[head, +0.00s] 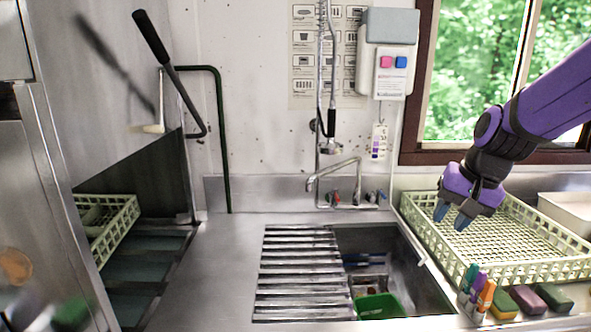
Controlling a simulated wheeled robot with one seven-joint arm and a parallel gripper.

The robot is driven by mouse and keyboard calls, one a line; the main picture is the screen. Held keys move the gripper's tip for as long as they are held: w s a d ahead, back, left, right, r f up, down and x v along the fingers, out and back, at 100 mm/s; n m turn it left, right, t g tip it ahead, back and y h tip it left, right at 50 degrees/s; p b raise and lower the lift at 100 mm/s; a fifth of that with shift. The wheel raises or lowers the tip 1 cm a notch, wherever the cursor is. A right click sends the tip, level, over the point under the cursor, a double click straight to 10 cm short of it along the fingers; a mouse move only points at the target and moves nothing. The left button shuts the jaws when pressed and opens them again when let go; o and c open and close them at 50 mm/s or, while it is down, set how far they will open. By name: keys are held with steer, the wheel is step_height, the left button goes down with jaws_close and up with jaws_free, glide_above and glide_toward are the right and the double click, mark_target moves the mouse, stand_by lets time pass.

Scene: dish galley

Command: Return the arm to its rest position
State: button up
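My gripper (452,217) is at the end of my purple and black arm, which reaches in from the right edge. It points down over the left part of a pale yellow dish rack (522,262), right of the sink. Its two blue fingertips stand apart with nothing visible between them, so it is open and empty. I cannot tell how high the fingertips are above the rack.
The sink (400,262) holds a green container (380,306); a ribbed drainboard (300,270) lies left of it. Markers (478,290) and sponges (527,300) sit before the rack. A tap (335,180) stands behind the sink. The left counter (215,265) is clear.

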steer(key=s+r+n+t+h, duration=0.1)
steer(key=s+r, duration=0.3)
steer(key=s, duration=0.5)
steer(key=s+d+r+n+t+h, duration=0.1)
steer(key=s+r+n, duration=0.2)
steer(key=s, duration=0.7)
steer(key=shift+s+r+n, duration=0.15)
steer(key=shift+r+n, duration=0.25)
steer(key=shift+r, duration=0.05)
